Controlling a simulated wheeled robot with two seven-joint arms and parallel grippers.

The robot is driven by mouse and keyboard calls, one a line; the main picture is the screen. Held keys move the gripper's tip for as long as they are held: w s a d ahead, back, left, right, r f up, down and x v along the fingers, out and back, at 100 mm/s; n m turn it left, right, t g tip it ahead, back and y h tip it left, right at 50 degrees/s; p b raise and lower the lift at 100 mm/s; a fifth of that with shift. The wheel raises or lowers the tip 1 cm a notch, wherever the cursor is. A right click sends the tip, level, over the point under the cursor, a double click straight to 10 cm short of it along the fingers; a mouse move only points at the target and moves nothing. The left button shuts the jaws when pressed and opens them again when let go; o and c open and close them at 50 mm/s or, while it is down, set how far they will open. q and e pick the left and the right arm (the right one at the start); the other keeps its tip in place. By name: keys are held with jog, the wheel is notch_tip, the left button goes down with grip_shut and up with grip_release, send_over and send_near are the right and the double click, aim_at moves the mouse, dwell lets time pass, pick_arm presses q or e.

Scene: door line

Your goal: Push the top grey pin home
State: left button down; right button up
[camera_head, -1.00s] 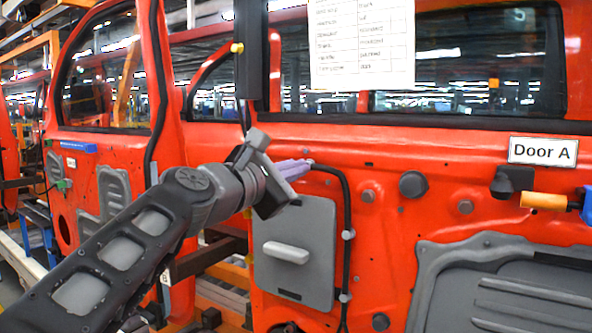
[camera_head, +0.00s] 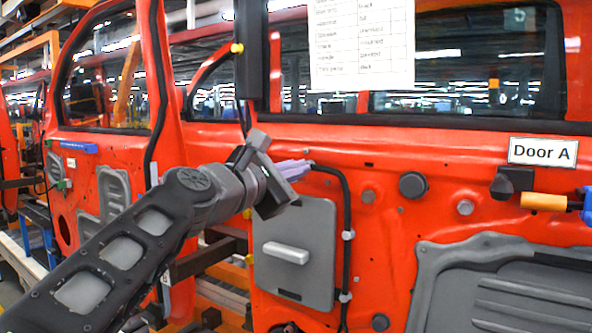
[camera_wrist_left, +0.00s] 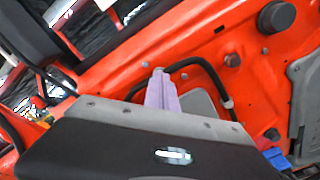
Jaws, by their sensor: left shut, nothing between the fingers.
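A black cable (camera_head: 347,205) runs down the red door and also shows in the left wrist view (camera_wrist_left: 206,66). Light grey pins sit along it: the top pin (camera_head: 311,162) at the cable's upper left end, a middle pin (camera_head: 348,235) and a lower pin (camera_head: 345,297). My left gripper (camera_head: 307,166) has its purple fingers shut and empty, with the tips at the top pin. In the left wrist view the fingertips (camera_wrist_left: 159,75) overlap the top pin, and its seating depth is hidden. My right gripper is not in view.
A grey panel with a pale handle (camera_head: 286,252) lies below my left gripper. A black knob (camera_head: 413,184), an orange-handled item (camera_head: 543,201) and the Door A sign (camera_head: 543,151) are to the right. A paper sheet (camera_head: 361,45) hangs above.

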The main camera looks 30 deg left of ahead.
pick_arm(q)
jog(key=shift+w, duration=0.45)
jog(key=shift+s, duration=0.15)
dwell(0.3)
jog(key=s, duration=0.6)
jog(key=shift+s+b, duration=0.3)
jog(key=shift+b, duration=0.15)
jog(key=s+b, duration=0.1)
jog(key=s, duration=0.6)
jog(key=shift+s+d+b, duration=0.15)
jog(key=shift+s+b, duration=0.25)
